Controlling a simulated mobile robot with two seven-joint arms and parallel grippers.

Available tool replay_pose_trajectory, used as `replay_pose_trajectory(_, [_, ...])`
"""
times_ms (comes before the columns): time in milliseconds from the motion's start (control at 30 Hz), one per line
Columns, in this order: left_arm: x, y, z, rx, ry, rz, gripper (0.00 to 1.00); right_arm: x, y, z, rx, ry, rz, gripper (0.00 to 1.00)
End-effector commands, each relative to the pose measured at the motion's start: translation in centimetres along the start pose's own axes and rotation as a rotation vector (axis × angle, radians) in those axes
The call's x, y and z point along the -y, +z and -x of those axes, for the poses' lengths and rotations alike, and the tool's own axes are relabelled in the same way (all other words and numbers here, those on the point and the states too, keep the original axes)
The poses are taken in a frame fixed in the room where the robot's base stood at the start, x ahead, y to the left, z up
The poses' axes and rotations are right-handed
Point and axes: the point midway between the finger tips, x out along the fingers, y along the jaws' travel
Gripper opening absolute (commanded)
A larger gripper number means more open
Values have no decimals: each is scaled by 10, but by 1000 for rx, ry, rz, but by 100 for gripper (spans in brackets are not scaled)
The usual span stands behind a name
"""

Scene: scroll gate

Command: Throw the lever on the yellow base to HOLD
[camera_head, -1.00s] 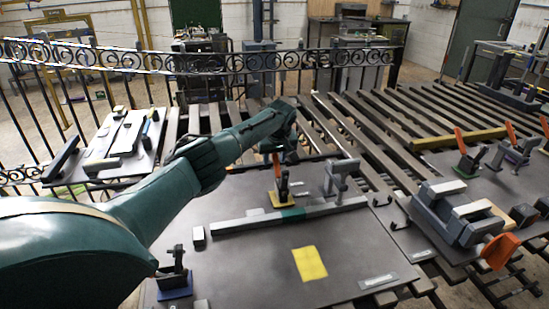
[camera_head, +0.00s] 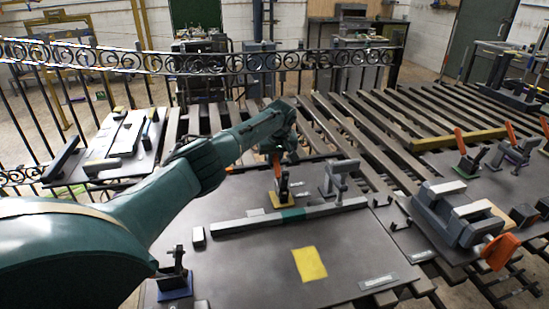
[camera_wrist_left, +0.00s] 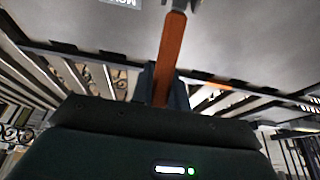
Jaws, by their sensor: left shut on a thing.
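The lever on the yellow base (camera_head: 279,202) stands on the dark panel behind a long grey bar. Its orange handle (camera_head: 277,160) rises from a dark bracket to my left gripper (camera_head: 276,149). In the left wrist view the orange handle (camera_wrist_left: 170,50) runs down between the fingers of my left gripper (camera_wrist_left: 161,88), which is shut on it. The gripper's fingers are partly hidden by the arm in the head view. A label shows upside down at the top of the wrist view, only partly readable. My right gripper is not in view.
A grey clamp-like fixture (camera_head: 340,178) stands just right of the lever. The grey bar (camera_head: 240,224) lies in front. A yellow square (camera_head: 309,264) marks the panel. A blue-based lever (camera_head: 175,283) stands front left. Other orange-handled levers (camera_head: 468,158) stand at right.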

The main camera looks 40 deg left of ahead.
Motion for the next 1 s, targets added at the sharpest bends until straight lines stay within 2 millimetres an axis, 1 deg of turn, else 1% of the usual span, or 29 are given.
replay_pose_trajectory(167, [1,0,4,-27,-1,-2,0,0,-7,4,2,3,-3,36])
replay_pose_trajectory(333, [1,3,11,-91,-2,-4,0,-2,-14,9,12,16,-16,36])
replay_pose_trajectory(667, [1,14,24,-308,1,-4,0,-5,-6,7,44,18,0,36])
replay_pose_trajectory(1000, [0,26,39,-526,1,-1,0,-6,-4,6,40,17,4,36])
